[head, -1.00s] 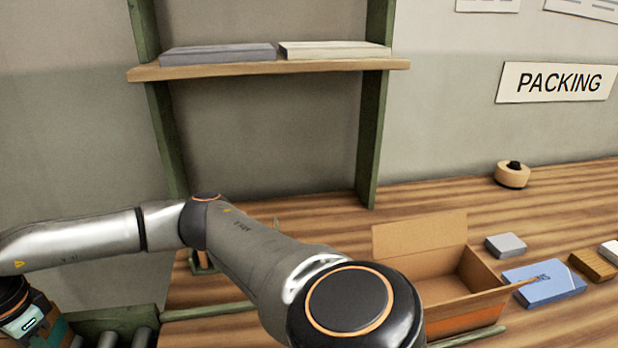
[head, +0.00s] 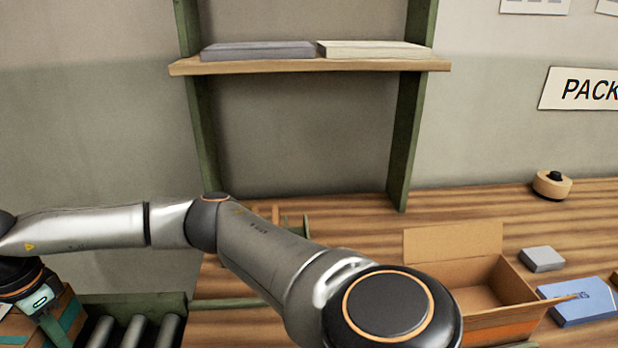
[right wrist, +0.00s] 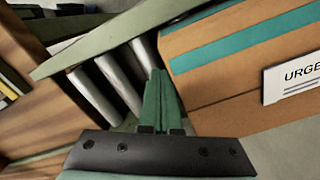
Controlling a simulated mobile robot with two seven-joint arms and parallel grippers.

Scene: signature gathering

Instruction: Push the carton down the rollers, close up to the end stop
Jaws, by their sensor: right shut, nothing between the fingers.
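The brown carton (head: 72,306) with teal tape is at the lower left of the head view, partly behind my right gripper. The right wrist view shows it large at the right (right wrist: 225,75), with a white label reading "URGE". The grey rollers (head: 135,332) lie right of the carton and show bare in the right wrist view (right wrist: 108,88). My right gripper (right wrist: 160,85) is shut and empty, its green fingers beside the carton's roller-side face; I cannot tell whether they touch it. I cannot clearly make out the end stop. My left gripper is out of view.
A green rail (head: 135,298) runs behind the rollers. An open cardboard box (head: 490,300), a grey box (head: 542,259), a blue packet (head: 585,305) and a tape roll (head: 552,184) are on the wooden bench (head: 350,215). A shelf (head: 310,67) stands behind.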

